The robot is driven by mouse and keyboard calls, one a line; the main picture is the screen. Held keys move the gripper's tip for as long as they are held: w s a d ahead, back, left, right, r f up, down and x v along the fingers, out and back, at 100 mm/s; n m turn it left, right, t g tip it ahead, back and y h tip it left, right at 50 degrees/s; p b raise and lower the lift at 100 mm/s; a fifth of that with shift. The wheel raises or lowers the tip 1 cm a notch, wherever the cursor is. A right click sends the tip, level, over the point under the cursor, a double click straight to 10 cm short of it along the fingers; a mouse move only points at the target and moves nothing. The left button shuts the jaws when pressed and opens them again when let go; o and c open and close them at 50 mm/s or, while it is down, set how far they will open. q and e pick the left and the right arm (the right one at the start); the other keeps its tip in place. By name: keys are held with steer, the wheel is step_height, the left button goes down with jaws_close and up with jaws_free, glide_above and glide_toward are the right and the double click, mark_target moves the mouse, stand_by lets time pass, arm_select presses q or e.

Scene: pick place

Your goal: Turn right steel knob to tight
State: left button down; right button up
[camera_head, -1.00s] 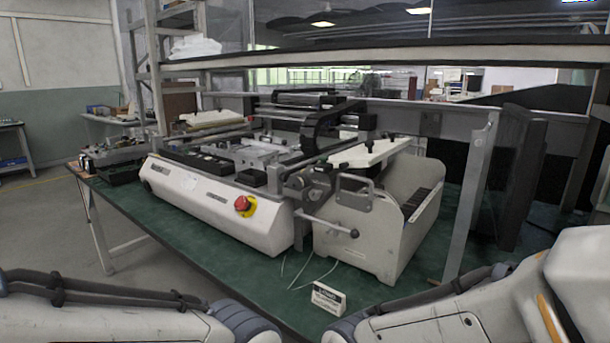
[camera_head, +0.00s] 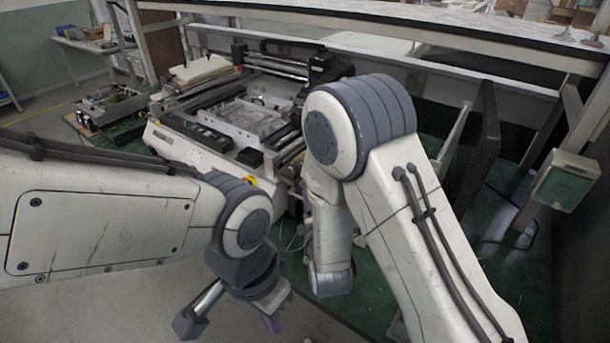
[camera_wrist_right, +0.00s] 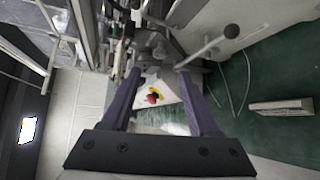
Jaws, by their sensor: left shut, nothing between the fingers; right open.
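The steel knobs and fittings (camera_wrist_right: 150,48) on the machine's side show small and dim in the right wrist view, just beyond my fingertips. I cannot tell which one is the right steel knob. A steel lever (camera_wrist_right: 205,50) with a ball end runs to the upper right of them. My right gripper (camera_wrist_right: 158,75) is open, with dark purple fingers spread and nothing held. In the head view my right arm hides that gripper and most of the machine's near right side. My left gripper (camera_head: 271,318) hangs low at the bottom of the head view, shut and empty, away from the machine.
A red stop button (camera_wrist_right: 152,98) on a yellow base appears between my right fingers, farther off. A small white sign (camera_wrist_right: 280,106) lies right of the lever. Dark panels (camera_head: 480,150) stand at right.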

steer(key=p+x, duration=0.2)
steer(key=x, duration=0.8)
steer(key=shift+a, duration=0.1)
